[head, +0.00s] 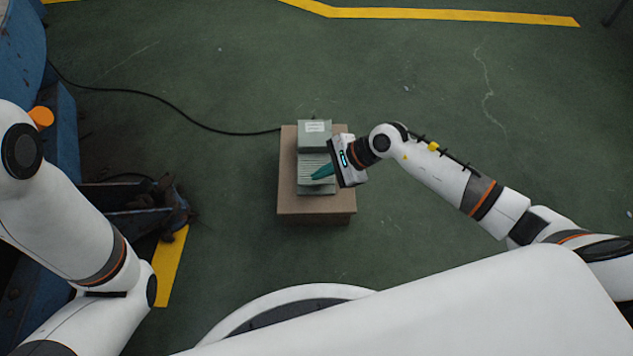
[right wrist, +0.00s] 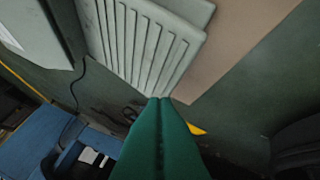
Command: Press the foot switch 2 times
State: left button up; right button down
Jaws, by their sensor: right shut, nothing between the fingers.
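The foot switch (head: 315,131) is a grey-green box with a ribbed pedal, set on a brown block (head: 300,205). Its ribbed pedal (right wrist: 145,45) fills the upper middle of the right wrist view. My right gripper (head: 320,173) is shut and empty, its green fingers over the lower part of the pedal in the head view. In the right wrist view the closed fingertips (right wrist: 158,100) overlap the pedal's near edge. I cannot tell whether they touch it. My left arm shows at the left of the head view, but its gripper is out of view.
A black cable (head: 165,100) runs from the switch across the green floor to blue machinery (head: 62,125) at the left. Dark metal parts (head: 130,205) stick out from there. Yellow floor lines (head: 450,14) lie at the back. The floor right of the block is mostly clear.

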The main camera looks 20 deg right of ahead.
jog(key=shift+f, duration=0.15)
jog(key=shift+f+b, duration=0.3)
